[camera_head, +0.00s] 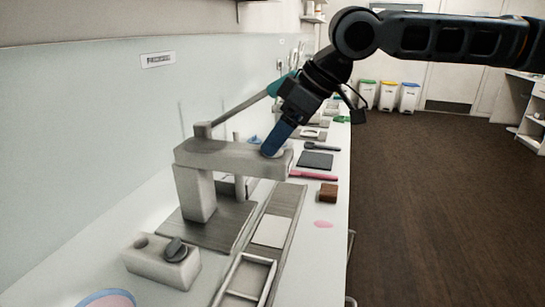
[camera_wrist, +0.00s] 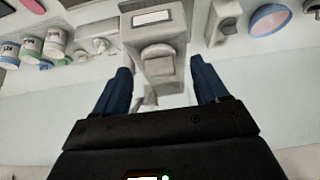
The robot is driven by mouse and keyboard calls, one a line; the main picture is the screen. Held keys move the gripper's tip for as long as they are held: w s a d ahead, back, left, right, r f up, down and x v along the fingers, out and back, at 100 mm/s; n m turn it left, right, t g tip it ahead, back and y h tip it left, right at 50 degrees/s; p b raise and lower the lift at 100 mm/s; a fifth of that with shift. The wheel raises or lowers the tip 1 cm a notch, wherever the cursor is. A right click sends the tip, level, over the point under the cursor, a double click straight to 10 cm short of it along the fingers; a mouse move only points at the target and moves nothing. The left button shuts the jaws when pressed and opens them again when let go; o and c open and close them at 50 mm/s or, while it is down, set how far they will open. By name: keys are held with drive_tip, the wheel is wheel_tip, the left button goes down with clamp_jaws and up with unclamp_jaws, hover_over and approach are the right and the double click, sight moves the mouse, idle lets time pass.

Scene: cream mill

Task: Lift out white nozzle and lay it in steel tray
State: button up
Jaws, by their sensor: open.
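A grey mill (camera_head: 205,153) stands on the bench with a long arm-like head. A pale rounded piece (camera_head: 279,153), apparently the white nozzle, sits at the right end of that head. My gripper (camera_head: 272,147) reaches down to this end, its blue fingers partly covering the piece. In the wrist view my open gripper (camera_wrist: 161,70) has its two blue fingers on either side of the rounded piece (camera_wrist: 158,58), apart from it. A shallow grey framed tray (camera_head: 240,296), which looks like the steel tray, lies on the bench at the bottom, cut by the picture edge.
A grey box with a dark knob (camera_head: 165,262) stands left of the framed tray. A brown block (camera_head: 328,193), a pink-handled tool (camera_head: 314,175) and a dark mat (camera_head: 316,160) lie to the right. Several small pots (camera_wrist: 40,42) show in the wrist view. The wall runs along the left.

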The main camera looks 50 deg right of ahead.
drive_tip(key=shift+w+f, duration=0.3)
drive_tip(key=shift+f, duration=0.2)
drive_tip(key=shift+c, duration=0.5)
drive_tip(key=shift+a, duration=0.1)
drive_tip(key=c, duration=1)
drive_tip(key=shift+r, duration=0.1)
drive_tip(key=shift+r+p, duration=3.2)
drive_tip(key=shift+r, duration=5.25)
